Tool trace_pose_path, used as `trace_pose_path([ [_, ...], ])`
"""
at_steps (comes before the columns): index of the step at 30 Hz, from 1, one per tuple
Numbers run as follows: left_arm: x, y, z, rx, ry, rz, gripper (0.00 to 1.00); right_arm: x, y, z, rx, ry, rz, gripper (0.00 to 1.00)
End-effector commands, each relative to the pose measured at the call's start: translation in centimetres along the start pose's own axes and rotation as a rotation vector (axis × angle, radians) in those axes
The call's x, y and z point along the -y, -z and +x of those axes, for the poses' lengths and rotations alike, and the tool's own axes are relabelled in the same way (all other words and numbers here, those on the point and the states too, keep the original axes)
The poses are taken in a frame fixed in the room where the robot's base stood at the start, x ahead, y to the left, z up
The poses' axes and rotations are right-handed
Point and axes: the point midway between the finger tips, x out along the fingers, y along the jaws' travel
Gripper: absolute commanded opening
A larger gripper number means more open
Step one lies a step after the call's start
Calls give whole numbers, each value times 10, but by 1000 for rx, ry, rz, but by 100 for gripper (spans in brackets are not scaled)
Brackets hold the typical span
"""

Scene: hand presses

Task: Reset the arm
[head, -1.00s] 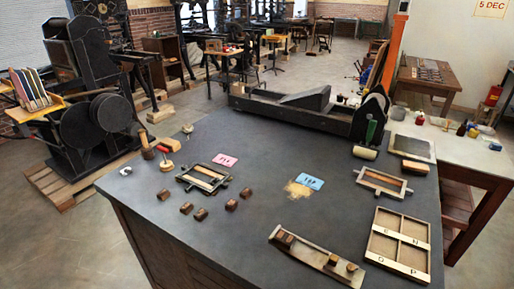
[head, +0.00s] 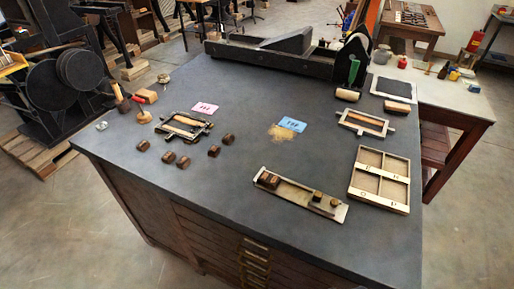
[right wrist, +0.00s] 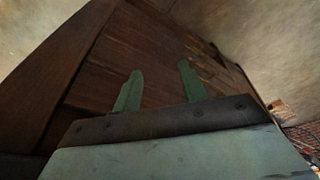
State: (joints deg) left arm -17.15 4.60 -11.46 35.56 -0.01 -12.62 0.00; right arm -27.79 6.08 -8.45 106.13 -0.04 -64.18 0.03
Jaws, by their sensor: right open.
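My right gripper (right wrist: 160,90) shows only in the right wrist view. Its two green fingers stand apart with nothing between them. Beyond them is the brown wooden side of the cabinet (right wrist: 140,50), apart from the fingers as far as I can tell. Neither of my arms is in the head view, and my left gripper is not seen. In the head view the dark worktop (head: 240,120) carries the printing things, with no gripper near them.
On the worktop are several brown blocks (head: 183,161), a small frame (head: 184,125), a pink card (head: 205,108), a blue card (head: 292,124), a composing stick (head: 290,195), a divided tray (head: 380,207), a second frame (head: 365,123) and a long press (head: 285,58). The front middle is clear.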

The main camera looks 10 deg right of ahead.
Motion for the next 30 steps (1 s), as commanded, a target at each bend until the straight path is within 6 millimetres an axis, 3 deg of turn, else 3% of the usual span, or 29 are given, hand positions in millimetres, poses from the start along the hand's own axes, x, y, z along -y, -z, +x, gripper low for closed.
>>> trace_pose_path([
  [1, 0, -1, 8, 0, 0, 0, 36, 1, -15, 30, 19, 2, -2, 42],
  [6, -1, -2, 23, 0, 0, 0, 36, 5, -63, 106, 52, 6, -9, 42],
  [12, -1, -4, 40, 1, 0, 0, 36, 8, -134, 176, 93, 11, -18, 42],
  [15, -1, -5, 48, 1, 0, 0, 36, 9, -172, 202, 112, 12, -23, 42],
  [18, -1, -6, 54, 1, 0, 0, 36, 9, -206, 218, 127, 13, -27, 42],
  [22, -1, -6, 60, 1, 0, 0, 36, 9, -236, 229, 139, 14, -31, 42],
  [26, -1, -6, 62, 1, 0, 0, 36, 9, -251, 232, 145, 15, -33, 42],
  [30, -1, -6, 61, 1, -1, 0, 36, 9, -253, 232, 145, 15, -33, 42],
])
